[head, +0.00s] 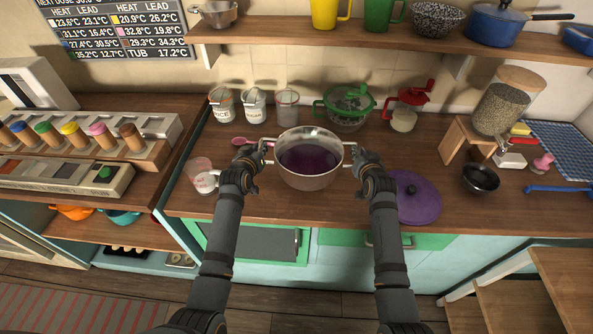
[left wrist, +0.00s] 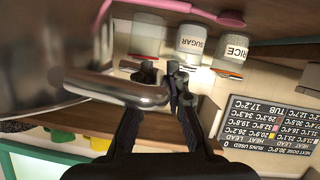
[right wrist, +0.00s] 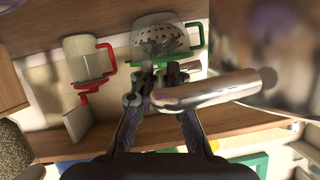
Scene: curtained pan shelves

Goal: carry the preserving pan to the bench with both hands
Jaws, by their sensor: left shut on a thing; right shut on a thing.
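The preserving pan (head: 309,180) is a steel pan with two side handles and dark purple contents. It is over the wooden bench (head: 285,207), upright; I cannot tell whether its base touches the wood. My left gripper (head: 262,153) is shut on its left handle, and the steel handle (left wrist: 120,90) shows at the jaws in the left wrist view. My right gripper (head: 357,159) is shut on its right handle, and that handle (right wrist: 215,90) shows in the right wrist view. The pan's underside is hidden.
A purple lid (head: 413,198) lies right of the pan and a glass measuring cup (head: 201,175) stands left. A black bowl (head: 481,179) is further right. A shelf (head: 290,34) overhangs the back.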

